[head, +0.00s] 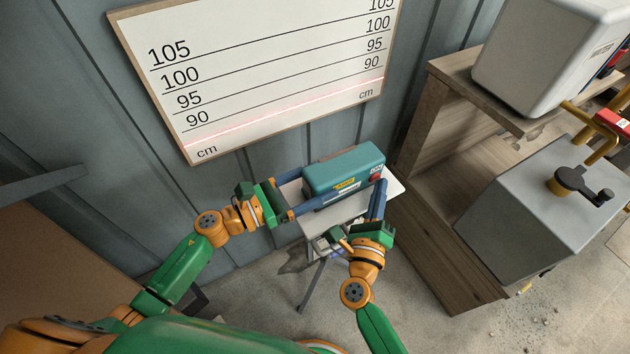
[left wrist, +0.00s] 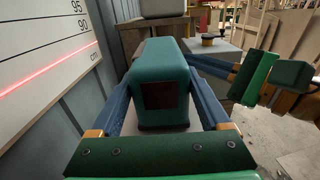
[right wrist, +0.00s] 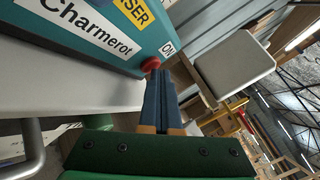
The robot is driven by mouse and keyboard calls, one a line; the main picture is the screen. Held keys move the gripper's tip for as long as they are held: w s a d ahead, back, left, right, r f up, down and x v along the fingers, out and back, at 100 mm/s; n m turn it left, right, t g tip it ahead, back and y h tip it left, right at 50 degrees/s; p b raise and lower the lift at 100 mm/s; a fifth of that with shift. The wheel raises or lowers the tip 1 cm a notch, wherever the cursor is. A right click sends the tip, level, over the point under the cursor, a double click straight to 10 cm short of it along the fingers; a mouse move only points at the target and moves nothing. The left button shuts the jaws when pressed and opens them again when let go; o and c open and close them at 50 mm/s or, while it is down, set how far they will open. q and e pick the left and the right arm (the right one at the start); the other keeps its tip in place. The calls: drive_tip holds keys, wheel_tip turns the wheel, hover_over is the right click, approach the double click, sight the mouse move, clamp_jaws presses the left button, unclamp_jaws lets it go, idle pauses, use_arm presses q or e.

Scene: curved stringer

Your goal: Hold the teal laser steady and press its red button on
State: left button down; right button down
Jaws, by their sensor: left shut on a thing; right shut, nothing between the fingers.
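The teal laser (head: 340,170) sits on a small white platform (head: 392,190) on a tripod. My left gripper (head: 313,188) is shut on the laser, its blue fingers along both sides of the body; the left wrist view shows the laser (left wrist: 158,60) between them. The red button (head: 376,178) is on the laser's right end, beside the "ON" label; it shows in the right wrist view (right wrist: 151,63). My right gripper (head: 380,184) is shut and empty, fingertips at the button, seemingly touching it. A red line (head: 300,115) shines across the board.
The white scale board (head: 270,65) hangs on the grey wall, the red line below its 90 mark. A wooden bench (head: 440,150) and a grey box (head: 540,210) stand to the right.

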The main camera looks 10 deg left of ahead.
drive_tip(key=s+d, duration=0.4)
drive_tip(key=s, duration=0.1)
drive_tip(key=shift+s+d, duration=0.2)
idle(0.5)
use_arm(q)
unclamp_jaws()
idle(0.3)
drive_tip(key=shift+v, duration=2.5)
